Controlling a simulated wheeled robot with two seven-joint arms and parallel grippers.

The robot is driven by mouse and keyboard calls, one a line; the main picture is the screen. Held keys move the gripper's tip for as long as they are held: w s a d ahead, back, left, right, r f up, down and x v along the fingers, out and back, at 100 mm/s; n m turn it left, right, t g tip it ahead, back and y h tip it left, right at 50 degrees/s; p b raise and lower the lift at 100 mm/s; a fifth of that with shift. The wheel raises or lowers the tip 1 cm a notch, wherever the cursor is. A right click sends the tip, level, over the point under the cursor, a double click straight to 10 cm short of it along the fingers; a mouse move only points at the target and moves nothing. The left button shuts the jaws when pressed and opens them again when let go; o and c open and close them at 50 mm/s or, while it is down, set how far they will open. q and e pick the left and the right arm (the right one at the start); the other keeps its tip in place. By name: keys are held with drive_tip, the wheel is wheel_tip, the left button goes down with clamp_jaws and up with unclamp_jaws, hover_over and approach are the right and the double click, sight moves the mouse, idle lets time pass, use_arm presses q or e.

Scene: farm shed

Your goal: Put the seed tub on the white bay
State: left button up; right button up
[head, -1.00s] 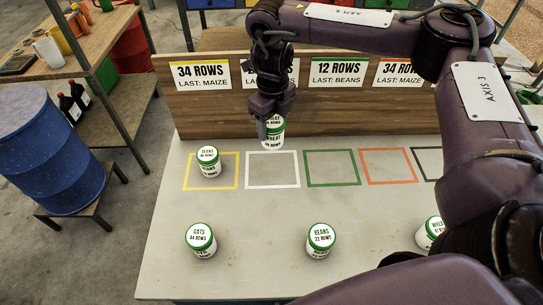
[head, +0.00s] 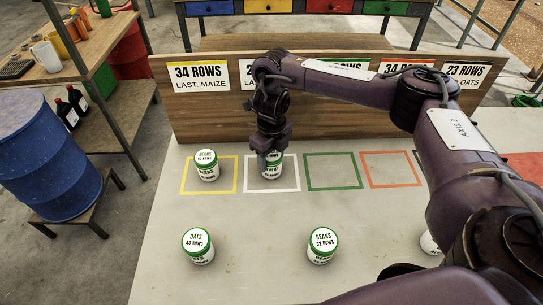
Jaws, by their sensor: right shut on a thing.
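A white seed tub with green print (head: 271,171) is upright inside the white bay (head: 298,174) in the head view. My right gripper (head: 269,156) is shut on it from above and hides its top. The tub looks to be at or very near the table surface; I cannot tell if it touches. A beans tub (head: 207,166) stands in the yellow bay (head: 183,180) to the left. My left gripper is not in view.
An oats tub (head: 198,247) and a beans tub (head: 322,246) stand at the front; another tub (head: 429,243) is mostly behind my arm. The green bay (head: 334,188) and orange bay (head: 391,186) are empty. A wooden board with signs (head: 203,113) stands behind.

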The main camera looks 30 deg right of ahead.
drive_tip(key=shift+f, duration=0.1)
drive_tip(key=o, duration=1.1)
drive_tip(key=shift+c, duration=0.2)
drive_tip(key=shift+r, duration=0.2)
wheel_tip(320, 180, up, 12)
drive_tip(key=p, duration=0.2)
drive_tip(key=shift+f, duration=0.1)
